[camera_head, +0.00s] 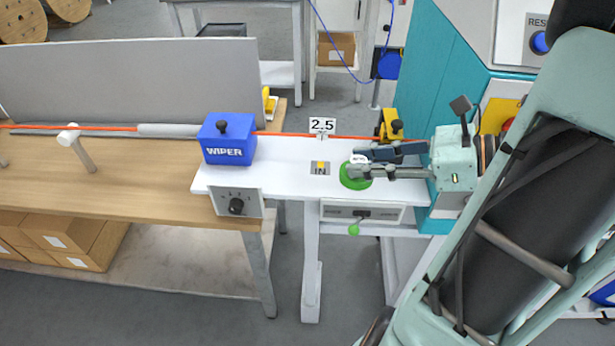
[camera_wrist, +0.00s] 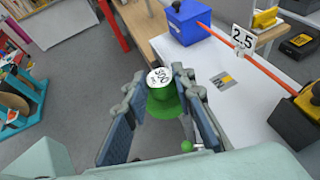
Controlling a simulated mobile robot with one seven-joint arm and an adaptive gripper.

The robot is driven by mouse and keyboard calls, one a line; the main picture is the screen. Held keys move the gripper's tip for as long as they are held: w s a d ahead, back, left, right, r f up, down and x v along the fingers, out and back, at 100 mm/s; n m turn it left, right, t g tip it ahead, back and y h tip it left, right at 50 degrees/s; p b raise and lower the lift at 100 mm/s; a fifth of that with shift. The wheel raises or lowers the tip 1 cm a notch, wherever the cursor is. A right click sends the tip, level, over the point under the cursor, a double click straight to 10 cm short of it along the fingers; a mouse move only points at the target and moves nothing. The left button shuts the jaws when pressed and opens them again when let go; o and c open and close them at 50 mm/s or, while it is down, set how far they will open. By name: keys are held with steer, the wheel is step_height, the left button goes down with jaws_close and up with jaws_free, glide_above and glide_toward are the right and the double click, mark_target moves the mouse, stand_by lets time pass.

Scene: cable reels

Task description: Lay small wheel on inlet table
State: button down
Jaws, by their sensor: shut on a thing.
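My gripper (camera_head: 368,163) is shut on the small green wheel (camera_head: 354,182), with the wheel between its fingers. The wheel has a white top label and a wider green flange below. In the wrist view the green wheel (camera_wrist: 164,102) sits between the two dark finger pads, its label facing the camera.
A blue WIPER block (camera_head: 228,140) stands at the table's left end. An orange cable (camera_head: 280,134) runs along the back past a "2.5" sign (camera_head: 322,125). A yellow-topped black device (camera_head: 391,125) is behind my gripper. A green-knobbed lever (camera_head: 354,228) hangs below the front edge.

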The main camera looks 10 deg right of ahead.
steer(key=w+a+f, duration=0.1)
steer(key=w+f, duration=0.1)
steer(key=w, duration=0.1)
steer(key=w+a+f, duration=0.2)
steer(key=w+f, duration=0.1)
steer(key=w, duration=0.1)
steer(key=w+a+f, duration=0.2)
steer(key=w+f, duration=0.1)
steer(key=w, duration=0.1)
steer(key=shift+a+f, duration=0.15)
steer(key=shift+w+a+f, duration=0.2)
steer(key=shift+w+f, duration=0.15)
steer(key=shift+f, duration=0.1)
steer(key=shift+w+a+f+b, duration=0.1)
steer(key=shift+w+f+b, duration=0.1)
steer(key=shift+f, duration=0.7)
steer(key=shift+w+f+b, duration=0.1)
steer(key=shift+f+b, duration=0.1)
steer(key=shift+f, duration=0.7)
steer(key=shift+f, duration=0.15)
steer(key=c, duration=1.6)
jaws_free()
